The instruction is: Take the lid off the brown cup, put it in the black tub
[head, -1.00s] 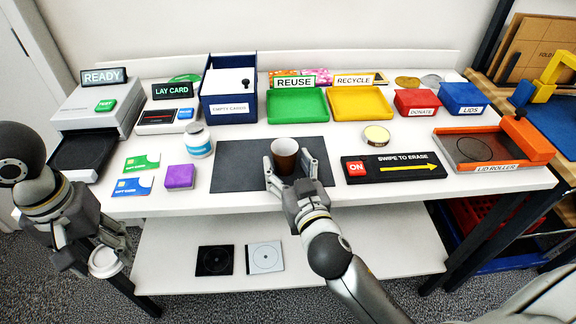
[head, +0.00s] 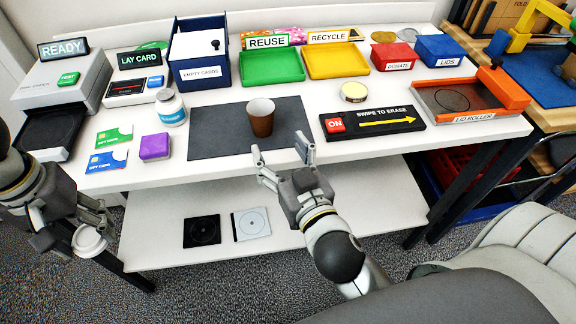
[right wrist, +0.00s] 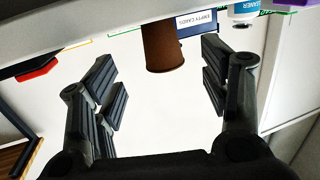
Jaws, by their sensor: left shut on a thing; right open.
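The brown cup (head: 262,122) stands upright and uncovered on the dark grey mat (head: 215,140); its pale inside shows. The right wrist view shows its brown side (right wrist: 164,48) beyond the fingers. My right gripper (head: 281,153) is open and empty, just in front of the cup and apart from it. My left gripper (head: 93,222) is shut on the white round lid (head: 88,241), low at the left, in front of the table edge. A black tray-like container (head: 40,140) sits at the table's left end, partly behind my left arm; I cannot tell if it is the tub.
A white jar (head: 171,108), a purple block (head: 154,147) and gift cards (head: 107,160) lie left of the mat. The black swipe pad (head: 375,121) and lid roller (head: 470,97) are at the right. Green (head: 272,66) and yellow (head: 337,61) trays stand behind. Discs lie on the lower shelf (head: 300,215).

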